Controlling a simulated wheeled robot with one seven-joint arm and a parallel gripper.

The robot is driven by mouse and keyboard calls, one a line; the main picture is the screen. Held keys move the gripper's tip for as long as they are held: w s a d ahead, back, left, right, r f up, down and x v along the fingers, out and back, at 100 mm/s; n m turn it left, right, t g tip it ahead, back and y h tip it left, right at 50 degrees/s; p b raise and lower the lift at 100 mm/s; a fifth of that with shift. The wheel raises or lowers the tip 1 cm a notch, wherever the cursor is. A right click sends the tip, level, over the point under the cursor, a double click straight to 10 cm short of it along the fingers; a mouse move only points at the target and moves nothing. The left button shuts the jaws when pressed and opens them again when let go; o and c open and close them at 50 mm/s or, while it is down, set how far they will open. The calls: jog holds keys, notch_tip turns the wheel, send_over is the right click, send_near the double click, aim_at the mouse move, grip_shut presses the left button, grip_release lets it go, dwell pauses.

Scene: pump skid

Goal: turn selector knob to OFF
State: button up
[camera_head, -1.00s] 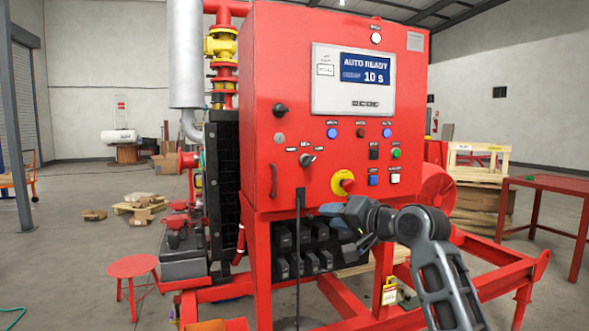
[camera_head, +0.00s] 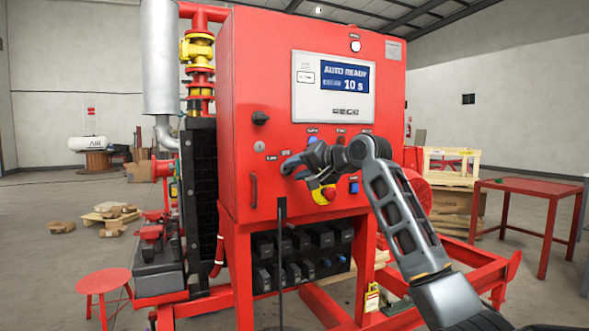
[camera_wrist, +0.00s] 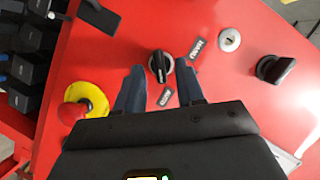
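The selector knob (camera_wrist: 160,66) is a black knob with a pale pointer mark on the red cabinet front, with small dark label plates around it. In the wrist view my gripper (camera_wrist: 159,68) is open, with one fingertip to each side of the knob. A gap shows between each finger and the knob; I cannot tell how deep the fingers reach. In the head view my gripper (camera_head: 288,167) is in front of the lower panel and hides the knob. The cabinet's display (camera_head: 344,76) reads AUTO READY, 10 s.
A second black knob (camera_wrist: 275,68) and a key lock (camera_wrist: 229,39) are to the right in the wrist view. A red emergency stop (camera_wrist: 72,112) on a yellow ring is at left. A door handle (camera_head: 253,190) and a dark rod (camera_head: 281,250) are on the cabinet's front.

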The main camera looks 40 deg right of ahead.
jog(key=shift+x, duration=0.75)
jog(key=shift+c, duration=0.5)
grip_shut()
jog(key=shift+r, duration=0.1)
jog(key=n+h+p, duration=0.1)
jog(key=n+g+p, duration=0.1)
jog(key=n+p, duration=0.1)
jog(key=shift+a+r+h, duration=0.15)
jog(key=shift+h, duration=0.25)
jog(key=n+g+h+p, duration=0.1)
jog(key=n+h+p, duration=0.1)
jog(key=n, duration=0.1)
jog(key=shift+a+n+p, duration=0.1)
jog(key=shift+n+p, duration=0.25)
jog(key=shift+n, duration=0.05)
